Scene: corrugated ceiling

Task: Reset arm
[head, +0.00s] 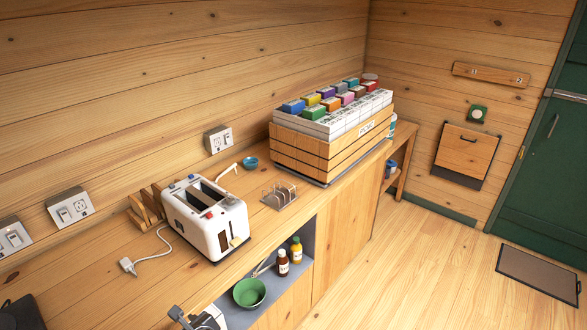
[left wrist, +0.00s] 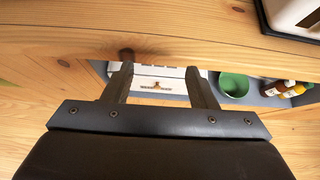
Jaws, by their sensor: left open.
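My left gripper (left wrist: 160,75) is open and empty in the left wrist view, its two dark fingers spread apart. Its fingertips point toward the counter front and the open shelf below it. A white box (left wrist: 160,84) in the shelf shows between and behind the fingers. A grey metal part at the bottom edge of the head view may belong to this gripper, but it is mostly cut off. My right gripper is in neither view.
The wooden counter (head: 117,285) holds a white toaster (head: 208,215), a wire rack (head: 279,195) and a wooden crate (head: 325,158) of coloured boxes. A green bowl (head: 249,292), also in the left wrist view (left wrist: 234,84), stands in the shelf beside bottles (head: 283,263).

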